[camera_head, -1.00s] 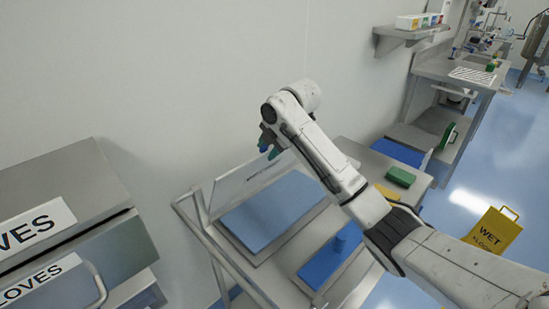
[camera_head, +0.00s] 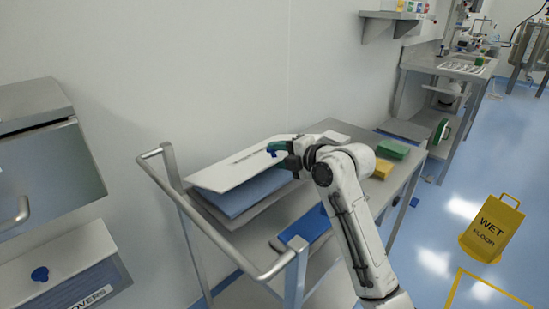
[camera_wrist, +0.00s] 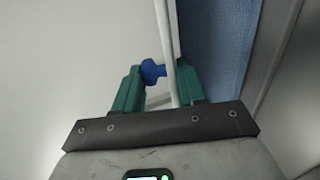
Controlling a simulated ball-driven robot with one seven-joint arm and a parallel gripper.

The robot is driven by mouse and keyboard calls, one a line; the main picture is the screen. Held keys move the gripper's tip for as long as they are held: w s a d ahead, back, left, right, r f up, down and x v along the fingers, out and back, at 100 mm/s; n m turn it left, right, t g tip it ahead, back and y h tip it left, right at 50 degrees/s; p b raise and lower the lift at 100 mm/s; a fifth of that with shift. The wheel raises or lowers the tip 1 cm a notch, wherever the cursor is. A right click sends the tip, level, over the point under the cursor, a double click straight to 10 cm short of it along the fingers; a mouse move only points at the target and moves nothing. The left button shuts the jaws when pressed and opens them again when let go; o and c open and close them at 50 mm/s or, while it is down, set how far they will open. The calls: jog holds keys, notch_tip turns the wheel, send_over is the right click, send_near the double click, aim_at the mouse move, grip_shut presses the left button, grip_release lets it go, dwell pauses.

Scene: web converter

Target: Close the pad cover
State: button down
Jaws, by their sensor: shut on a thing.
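The pad cover (camera_head: 232,172) is a pale flat panel with dark lettering, tilted low over the blue pad (camera_head: 245,198) on the cart. A gap shows between them at the front. My gripper (camera_head: 277,148), with green fingers, is shut on the cover's edge by its blue knob. In the wrist view, the blue knob (camera_wrist: 153,71) and the cover's thin edge (camera_wrist: 167,40) lie between the fingers of my gripper (camera_wrist: 158,78). The blue pad (camera_wrist: 215,45) shows to the right there. My wrist hides the cover's right end in the head view.
The cart's tube handle (camera_head: 215,238) stands at the front left. A green block (camera_head: 393,149) and yellow block (camera_head: 382,169) lie on the cart top at right. A drawer cabinet (camera_head: 45,165) is at left. A yellow wet floor sign (camera_head: 492,228) stands on open floor.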

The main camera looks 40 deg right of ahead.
jog(key=shift+s+f+b, duration=0.2)
jog(key=shift+f+b, duration=0.25)
jog(key=shift+f, duration=0.3)
jog(key=shift+s+f+b, duration=0.25)
jog(key=shift+f+b, duration=0.2)
jog(key=shift+f, duration=0.3)
jog(key=shift+s+f+b, duration=0.2)
jog(key=shift+f+b, duration=0.25)
jog(key=shift+f, duration=0.3)
jog(key=c, duration=0.8)
grip_release()
jog(key=shift+w, duration=0.1)
jog(key=shift+r, duration=0.1)
jog(key=shift+r, duration=0.15)
